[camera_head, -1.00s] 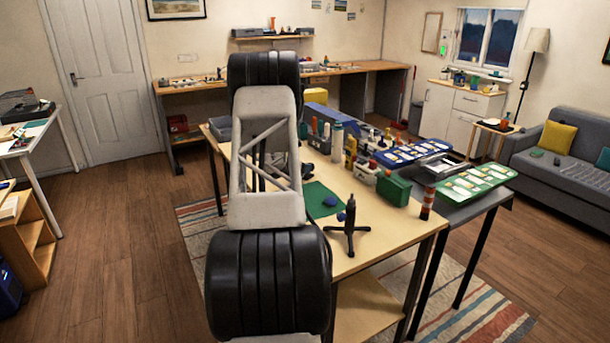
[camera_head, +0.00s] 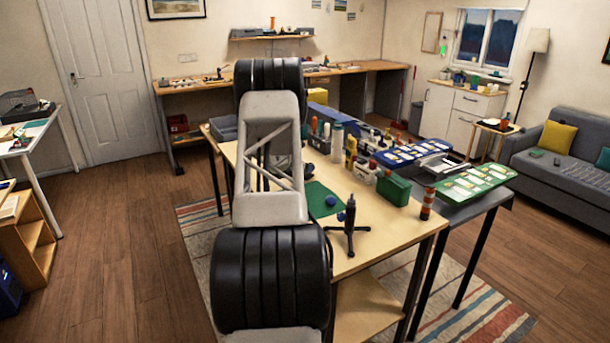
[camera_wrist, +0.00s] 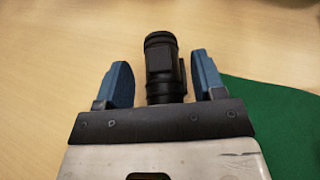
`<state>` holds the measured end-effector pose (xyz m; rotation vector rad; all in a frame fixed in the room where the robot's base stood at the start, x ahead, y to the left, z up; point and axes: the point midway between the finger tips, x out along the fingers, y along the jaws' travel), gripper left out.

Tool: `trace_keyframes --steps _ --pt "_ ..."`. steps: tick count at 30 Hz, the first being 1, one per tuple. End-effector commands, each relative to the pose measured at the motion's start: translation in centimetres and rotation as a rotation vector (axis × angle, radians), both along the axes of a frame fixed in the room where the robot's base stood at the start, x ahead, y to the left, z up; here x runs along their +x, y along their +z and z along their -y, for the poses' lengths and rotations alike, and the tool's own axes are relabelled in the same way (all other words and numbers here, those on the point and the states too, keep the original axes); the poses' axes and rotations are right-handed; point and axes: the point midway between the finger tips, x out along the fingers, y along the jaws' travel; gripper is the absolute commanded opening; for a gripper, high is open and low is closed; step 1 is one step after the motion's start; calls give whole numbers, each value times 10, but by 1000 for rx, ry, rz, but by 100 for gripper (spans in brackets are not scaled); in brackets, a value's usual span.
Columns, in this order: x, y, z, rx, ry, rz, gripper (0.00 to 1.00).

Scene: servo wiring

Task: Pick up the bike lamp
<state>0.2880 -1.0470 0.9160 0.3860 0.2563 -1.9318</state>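The bike lamp, a black ribbed cylinder (camera_wrist: 163,66), shows in the wrist view on the pale wooden table (camera_wrist: 60,60). My gripper (camera_wrist: 161,80) has its two blue fingers apart, one on each side of the lamp. A gap shows between the lamp and the left finger; a smaller gap shows on the right. The lamp's lower end is hidden behind the dark gripper body. In the head view my arm hides both the gripper and the lamp.
A green mat (camera_head: 322,198) lies beside the gripper, with a blue object (camera_head: 341,216) near its edge. A dark stand (camera_head: 349,228) stands near the table's front. Bottles, a green box (camera_head: 393,189) and card trays (camera_head: 468,183) crowd the right side.

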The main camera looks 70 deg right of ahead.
Motion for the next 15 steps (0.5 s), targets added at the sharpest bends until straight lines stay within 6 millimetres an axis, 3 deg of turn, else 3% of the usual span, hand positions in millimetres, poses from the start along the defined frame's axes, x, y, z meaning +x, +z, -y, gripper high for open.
trace_keyframes --steps 1,11,15 --pt "0 0 0 0 0 0 55" --pt "0 0 0 0 0 0 6" --pt "0 0 0 0 0 0 6"
